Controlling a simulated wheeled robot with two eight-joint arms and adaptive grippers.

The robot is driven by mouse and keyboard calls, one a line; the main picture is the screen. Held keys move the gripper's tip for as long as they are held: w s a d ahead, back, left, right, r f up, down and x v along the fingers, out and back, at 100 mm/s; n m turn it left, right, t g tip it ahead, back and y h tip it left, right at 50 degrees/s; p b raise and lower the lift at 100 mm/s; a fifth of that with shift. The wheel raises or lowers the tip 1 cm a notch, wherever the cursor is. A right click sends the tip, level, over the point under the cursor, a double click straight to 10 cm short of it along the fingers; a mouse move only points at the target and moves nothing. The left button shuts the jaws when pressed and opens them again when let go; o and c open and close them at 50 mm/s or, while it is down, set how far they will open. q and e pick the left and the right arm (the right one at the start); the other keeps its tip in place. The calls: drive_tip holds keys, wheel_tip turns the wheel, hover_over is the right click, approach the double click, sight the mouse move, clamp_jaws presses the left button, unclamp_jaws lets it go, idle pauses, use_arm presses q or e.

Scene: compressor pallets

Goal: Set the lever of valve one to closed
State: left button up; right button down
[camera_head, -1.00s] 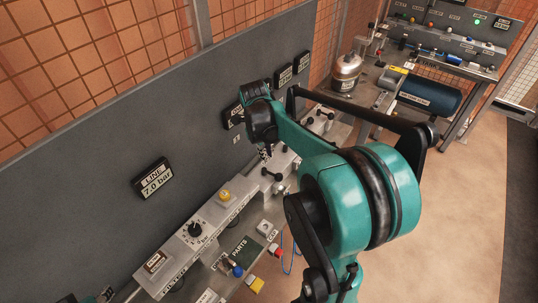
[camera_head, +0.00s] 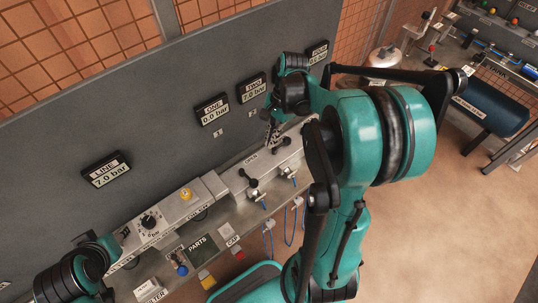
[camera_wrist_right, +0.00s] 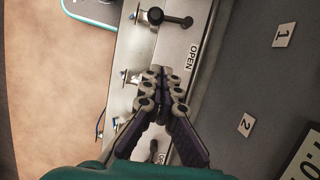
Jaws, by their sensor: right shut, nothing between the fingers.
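The lever of valve one (camera_head: 248,179) is a short black handle on the pale valve panel (camera_head: 222,178). A second black lever (camera_head: 281,147) sits farther right, close under my right gripper (camera_head: 269,138). My right gripper (camera_wrist_right: 164,72) is shut and empty over the panel between the two levers, apart from lever one. The second lever is partly hidden in the wrist view. My left arm shows at lower left, without its fingertips.
Wall displays read ONE 0.0 bar (camera_head: 212,110), TWO 7.0 bar (camera_head: 252,89) and LINE 7.0 bar (camera_head: 106,170). A box with a black knob and yellow button (camera_head: 186,194) stands left of the panel. Blue hoses (camera_head: 269,240) hang in front.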

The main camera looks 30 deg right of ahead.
sight(248, 178)
drive_tip(key=shift+n, duration=0.4)
drive_tip(key=b+x, duration=0.3)
drive_tip(key=x, duration=0.7)
drive_tip(key=shift+a+f, duration=0.1)
drive_tip(key=a, duration=0.2)
drive_tip(key=a+b, duration=0.1)
drive_tip(key=shift+s+a+f, duration=0.15)
drive_tip(key=shift+s+f, duration=0.05)
drive_tip(key=shift+s, duration=0.1)
drive_tip(key=shift+a, duration=0.3)
drive_tip(key=shift+a, duration=0.15)
drive_tip(key=shift+s+a+f, duration=0.15)
drive_tip(key=shift+s+a, duration=0.1)
drive_tip(key=shift+a, duration=0.25)
drive_tip(key=shift+d, duration=0.1)
